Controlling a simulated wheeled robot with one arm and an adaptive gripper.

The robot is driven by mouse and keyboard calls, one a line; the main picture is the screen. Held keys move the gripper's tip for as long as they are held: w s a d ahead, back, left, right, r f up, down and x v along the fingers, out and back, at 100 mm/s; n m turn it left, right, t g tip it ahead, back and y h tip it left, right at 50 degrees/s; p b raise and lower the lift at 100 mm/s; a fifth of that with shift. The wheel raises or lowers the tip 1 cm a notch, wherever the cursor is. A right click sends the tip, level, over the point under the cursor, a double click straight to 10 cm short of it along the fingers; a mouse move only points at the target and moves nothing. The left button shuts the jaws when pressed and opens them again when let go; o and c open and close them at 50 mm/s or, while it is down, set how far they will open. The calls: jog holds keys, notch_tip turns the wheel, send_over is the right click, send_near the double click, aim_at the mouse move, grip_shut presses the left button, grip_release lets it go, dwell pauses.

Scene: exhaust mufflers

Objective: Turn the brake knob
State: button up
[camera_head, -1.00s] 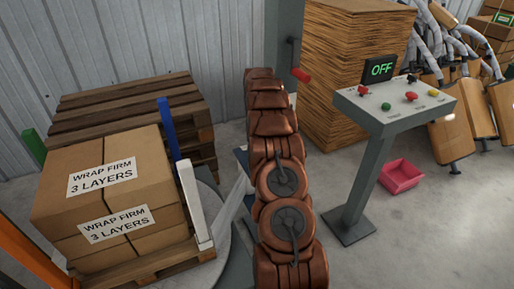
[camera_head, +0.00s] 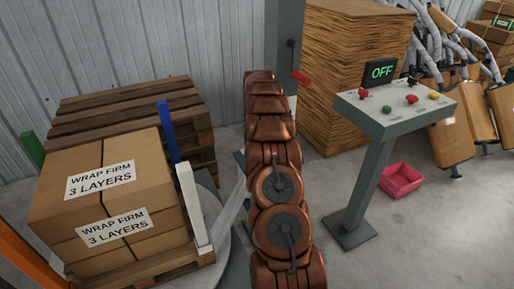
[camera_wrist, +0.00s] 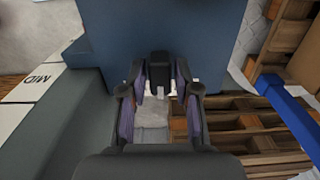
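In the wrist view, my gripper (camera_wrist: 160,82) has its two fingers apart in front of a blue-grey upright face (camera_wrist: 220,50). A dark block (camera_wrist: 159,66) shows between the fingertips; I cannot tell whether it is the brake knob or touches a finger. No label for a brake is readable. In the head view, my arm hides the gripper. A control stand (camera_head: 395,120) at the right bears red, green and yellow controls and an "OFF" display (camera_head: 381,72).
Boxes marked "WRAP FIRM 3 LAYERS" (camera_head: 105,205) sit on a pallet at the left, near a blue post (camera_head: 168,130). A tall brown stack (camera_head: 345,70) stands behind the stand. A pink bin (camera_head: 401,178) lies on open floor.

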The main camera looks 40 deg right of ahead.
jog(key=shift+o, duration=1.1)
notch_tip(320, 180, up, 12)
dwell(0.5)
